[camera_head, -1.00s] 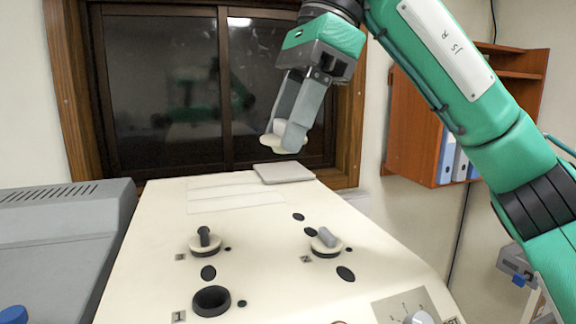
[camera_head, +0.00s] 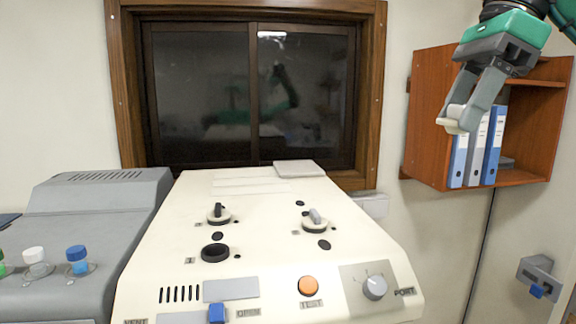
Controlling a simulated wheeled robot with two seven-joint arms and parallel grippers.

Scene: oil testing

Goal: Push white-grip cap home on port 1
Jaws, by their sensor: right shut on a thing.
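My right gripper (camera_head: 468,112) is high at the upper right, in front of the wooden shelf, well away from the machine. It is shut on the white-grip cap (camera_head: 452,124), a pale disc with a white grip between the fingers. Port 1 (camera_head: 215,253) is an uncovered black ring at the front left of the cream machine top (camera_head: 265,262). Two other caps sit on the machine behind it, one with a dark grip (camera_head: 218,211) and one with a grey grip (camera_head: 315,218). My left gripper is out of view.
The machine's front has an orange test button (camera_head: 309,286), a port dial (camera_head: 374,287) and a blue switch (camera_head: 216,313). A grey unit (camera_head: 90,226) with small capped bottles stands at left. The wooden shelf (camera_head: 431,112) holds binders. A flat grey pad (camera_head: 299,169) lies at the machine's back.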

